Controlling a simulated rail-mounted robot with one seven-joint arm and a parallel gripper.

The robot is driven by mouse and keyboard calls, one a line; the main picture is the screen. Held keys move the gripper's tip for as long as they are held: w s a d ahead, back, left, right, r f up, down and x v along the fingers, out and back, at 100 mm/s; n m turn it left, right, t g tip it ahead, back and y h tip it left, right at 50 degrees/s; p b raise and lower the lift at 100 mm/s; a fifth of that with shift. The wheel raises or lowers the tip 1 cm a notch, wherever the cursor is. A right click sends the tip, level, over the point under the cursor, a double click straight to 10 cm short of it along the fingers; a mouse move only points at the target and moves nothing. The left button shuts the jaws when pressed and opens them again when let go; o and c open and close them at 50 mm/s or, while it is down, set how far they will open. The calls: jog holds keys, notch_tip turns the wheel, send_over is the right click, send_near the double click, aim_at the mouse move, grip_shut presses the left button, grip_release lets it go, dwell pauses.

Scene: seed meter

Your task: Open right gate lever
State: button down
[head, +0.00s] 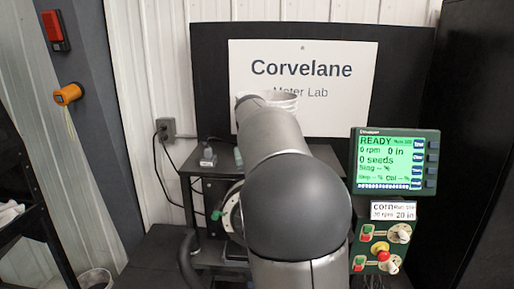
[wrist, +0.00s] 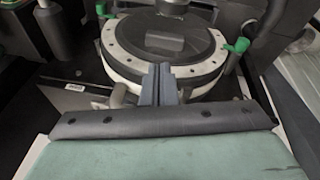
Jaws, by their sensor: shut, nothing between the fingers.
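In the wrist view the round seed meter (wrist: 112,40) has a pale ring with dark holes around a dark disc. A green-tipped lever (wrist: 238,45) stands at its right edge, and I take it for the right gate lever. Another green part (wrist: 104,11) shows at the upper left. My gripper (wrist: 163,70) is shut and empty, its fingertips in front of the ring's near edge. They are left of and below the right green lever, apart from it. In the head view my arm hides my gripper and most of the meter (head: 230,212).
A green-screened monitor (head: 395,161) reads READY, above a panel of buttons (head: 381,248) at right. A white bucket (head: 283,99) stands behind my arm, before the Corvelane sign (head: 301,70). In the wrist view a dark bar (wrist: 165,121) and a green surface (wrist: 160,155) fill the near side.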

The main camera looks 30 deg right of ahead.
jog(key=w+d+r+m+h+p, duration=0.1)
jog(key=w+d+r+h, duration=0.3)
jog(key=w+d+r, duration=0.5)
jog(key=p+x, duration=0.1)
jog(key=x, duration=0.8)
jog(key=shift+f, duration=0.15)
jog(key=d, duration=0.1)
jog(key=d+p, duration=0.1)
jog(key=s+d, duration=0.1)
jog(key=shift+s+f, duration=0.1)
jog(key=shift+f, duration=0.2)
jog(key=shift+d+f+p, duration=0.2)
jog(key=shift+d+p, duration=0.15)
jog(key=shift+s, duration=0.1)
